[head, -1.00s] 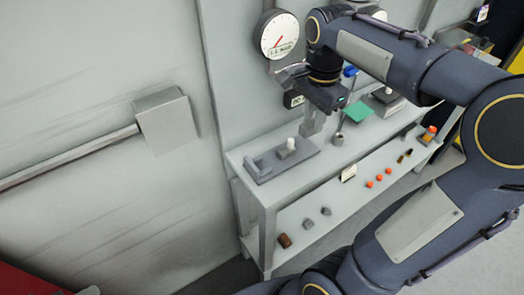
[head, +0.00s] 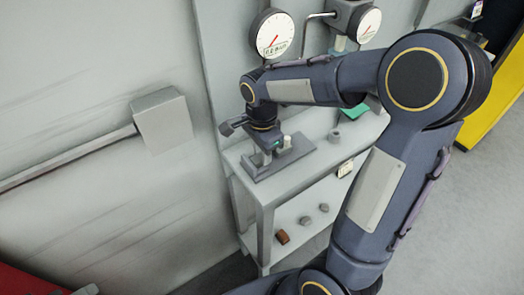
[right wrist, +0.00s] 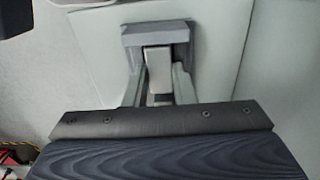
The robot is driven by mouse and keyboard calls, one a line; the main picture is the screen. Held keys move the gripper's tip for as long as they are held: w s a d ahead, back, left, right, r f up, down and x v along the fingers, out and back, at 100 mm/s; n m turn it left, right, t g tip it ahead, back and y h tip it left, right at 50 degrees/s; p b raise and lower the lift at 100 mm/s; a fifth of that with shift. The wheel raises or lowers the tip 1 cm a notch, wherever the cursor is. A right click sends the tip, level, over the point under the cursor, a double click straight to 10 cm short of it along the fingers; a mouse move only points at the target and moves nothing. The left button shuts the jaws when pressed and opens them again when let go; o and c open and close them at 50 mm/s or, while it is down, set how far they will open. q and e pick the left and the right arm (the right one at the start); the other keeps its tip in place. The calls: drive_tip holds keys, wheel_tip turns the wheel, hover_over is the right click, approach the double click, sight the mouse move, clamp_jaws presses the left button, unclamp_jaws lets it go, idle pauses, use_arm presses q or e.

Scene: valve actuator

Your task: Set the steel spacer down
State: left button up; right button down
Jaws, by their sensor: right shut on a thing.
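My right gripper (head: 267,156) is low over the left part of the grey fixture plate (head: 291,160) on the upper shelf. In the right wrist view, its two fingers (right wrist: 158,88) are shut on a light grey block, the steel spacer (right wrist: 158,60). A darker grey bracket (right wrist: 130,40) frames the far end of the spacer; I cannot tell whether they touch. In the head view the gripper hides most of the spacer and the bracket. A whitish peg (head: 287,142) stands on the plate just right of the gripper. My left gripper is not in view.
The bench (head: 285,188) stands against a grey wall with dial gauges (head: 271,35). A small grey cup (head: 334,136) and a green pad (head: 354,112) are further right. Small grey pieces (head: 305,221) and a brown cylinder (head: 282,237) lie on the lower shelf.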

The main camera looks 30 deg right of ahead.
drive_tip(key=shift+f, duration=0.2)
drive_tip(key=c, duration=1.2)
unclamp_jaws()
wheel_tip(320, 180, up, 12)
drive_tip(key=s+a+f+n+t+y, duration=0.2)
drive_tip(key=s+n, duration=0.5)
drive_tip(key=s, duration=0.1)
drive_tip(key=s+a+f+n+t+y, duration=0.1)
drive_tip(key=s+a+f+n+t, duration=0.1)
drive_tip(key=s+n, duration=0.6)
drive_tip(key=shift+s+f+t+y, duration=0.4)
drive_tip(key=shift+s+f+t, duration=0.1)
drive_tip(key=shift+f+t, duration=0.25)
drive_tip(key=shift+r, duration=0.1)
